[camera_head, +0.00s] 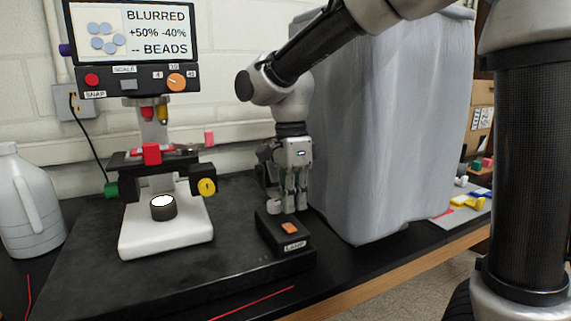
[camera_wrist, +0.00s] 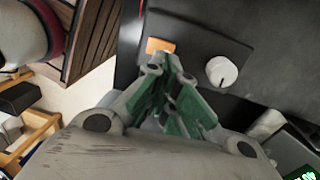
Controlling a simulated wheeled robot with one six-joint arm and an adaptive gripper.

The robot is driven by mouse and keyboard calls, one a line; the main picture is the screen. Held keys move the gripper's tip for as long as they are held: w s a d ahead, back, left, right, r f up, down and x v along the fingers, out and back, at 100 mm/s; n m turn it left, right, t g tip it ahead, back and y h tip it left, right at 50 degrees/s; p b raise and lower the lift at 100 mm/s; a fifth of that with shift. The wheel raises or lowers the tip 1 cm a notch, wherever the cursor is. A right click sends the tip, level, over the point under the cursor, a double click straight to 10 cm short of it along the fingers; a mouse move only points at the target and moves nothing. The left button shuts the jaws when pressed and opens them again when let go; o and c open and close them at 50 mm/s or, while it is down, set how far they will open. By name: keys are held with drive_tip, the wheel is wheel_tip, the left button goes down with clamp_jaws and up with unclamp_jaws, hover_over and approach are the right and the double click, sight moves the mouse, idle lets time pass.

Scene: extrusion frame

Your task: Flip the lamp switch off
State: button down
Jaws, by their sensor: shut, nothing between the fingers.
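The lamp switch box (camera_head: 268,236) is a low black box with a label on its front, standing near the right end of the black slab. Its orange rocker (camera_head: 290,228) is on top; it also shows in the wrist view (camera_wrist: 160,46). My gripper (camera_head: 296,208) points down over the box, just behind the rocker, shut and empty. In the wrist view my fingertips (camera_wrist: 165,62) appear close beside the rocker; I cannot tell whether they touch anything. The round lamp (camera_head: 163,202) on the microscope base glows white.
The microscope (camera_head: 165,235) with its screen (camera_head: 130,32) stands left of my gripper. A grey covered bulk (camera_head: 390,130) stands close on the right. A white jug (camera_head: 28,205) is at the far left. The black slab (camera_head: 150,285) is clear in front.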

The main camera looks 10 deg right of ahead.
sight(289, 228)
wheel_tip(289, 228, up, 11)
drive_tip(key=w, duration=0.1)
drive_tip(key=shift+w+a, duration=0.15)
drive_tip(key=shift+a, duration=0.05)
drive_tip(key=shift+f, duration=0.1)
drive_tip(key=shift+s+d+r, duration=0.2)
drive_tip(key=shift+s, duration=0.4)
drive_tip(key=f, duration=0.4)
drive_tip(key=s+f, duration=0.1)
drive_tip(key=f, duration=0.8)
drive_tip(key=shift+s+d+f, duration=0.25)
drive_tip(key=shift+s+f, duration=0.1)
drive_tip(key=shift+f, duration=0.05)
